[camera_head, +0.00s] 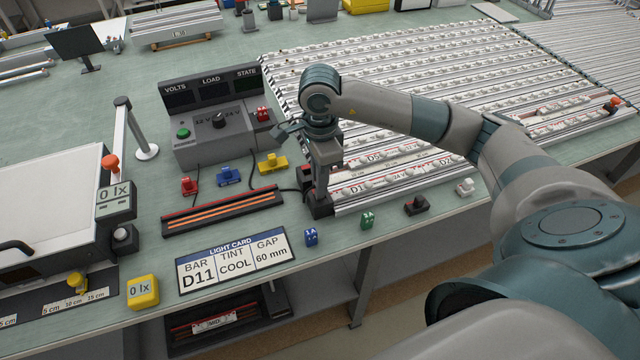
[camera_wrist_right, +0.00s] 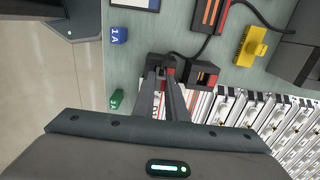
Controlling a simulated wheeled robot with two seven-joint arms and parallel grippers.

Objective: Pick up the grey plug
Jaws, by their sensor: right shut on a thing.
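My right gripper (camera_wrist_right: 165,72) points down at the near left corner of the barred board, just right of the orange-striped rail. It also shows in the head view (camera_head: 320,200). Its fingers are close together, shut on a small dark piece, apparently the grey plug, which they mostly hide. I cannot tell whether that piece is clear of the surface. A black block with a red inset (camera_wrist_right: 204,74) sits beside the fingertips, with a black cable near it. Red (camera_head: 189,186), blue (camera_head: 228,176) and yellow (camera_head: 273,162) plugs lie left of the gripper. My left gripper is out of view.
The orange-striped rail (camera_head: 222,211) and the light card (camera_head: 235,262) lie left of the gripper. Blue (camera_head: 311,236) and green (camera_head: 367,220) tags and a black piece (camera_head: 416,206) stand near the front edge. The meter box (camera_head: 215,140) is behind.

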